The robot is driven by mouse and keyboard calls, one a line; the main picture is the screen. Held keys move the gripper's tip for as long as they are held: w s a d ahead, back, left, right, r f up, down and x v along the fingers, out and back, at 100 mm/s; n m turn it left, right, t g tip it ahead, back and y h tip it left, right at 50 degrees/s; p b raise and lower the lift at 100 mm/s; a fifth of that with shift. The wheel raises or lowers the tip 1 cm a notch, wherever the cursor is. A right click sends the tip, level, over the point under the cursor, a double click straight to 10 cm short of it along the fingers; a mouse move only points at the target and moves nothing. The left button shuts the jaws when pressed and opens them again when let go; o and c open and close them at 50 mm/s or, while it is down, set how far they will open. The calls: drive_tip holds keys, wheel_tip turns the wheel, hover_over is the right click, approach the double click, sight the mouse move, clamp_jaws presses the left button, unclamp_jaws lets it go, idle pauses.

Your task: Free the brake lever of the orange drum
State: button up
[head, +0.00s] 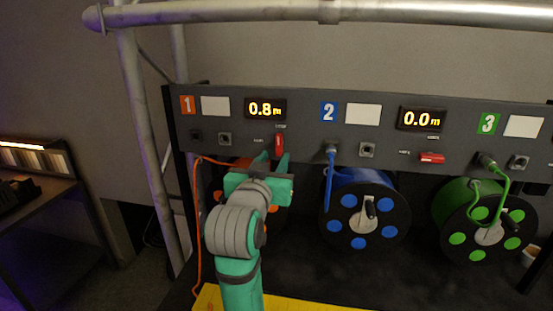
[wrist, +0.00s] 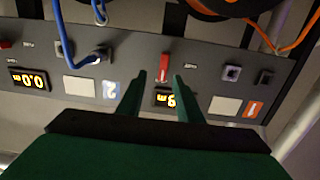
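The red brake lever (head: 279,145) of channel 1 stands upright on the dark panel, below the display reading 0.8 m. The orange drum (head: 272,207) hangs below it, mostly hidden behind my arm. My gripper (head: 274,158) is open at the panel, its two green fingers pointing at the lever. In the wrist view, which shows the panel upside down, the lever (wrist: 164,67) appears between the spread fingertips (wrist: 160,76), with a gap on each side. I cannot tell how deep it sits between them. An orange cable (head: 197,240) hangs left of the drum.
The blue drum (head: 364,212) and green drum (head: 484,218) stand to the right. Channel 2's red lever (head: 431,158) lies horizontal. A blue cable (head: 328,180) hangs close to my gripper's right. A metal truss (head: 145,130) stands at left; a yellow surface (head: 290,304) lies below.

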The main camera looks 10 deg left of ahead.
drive_tip(key=shift+s, duration=2)
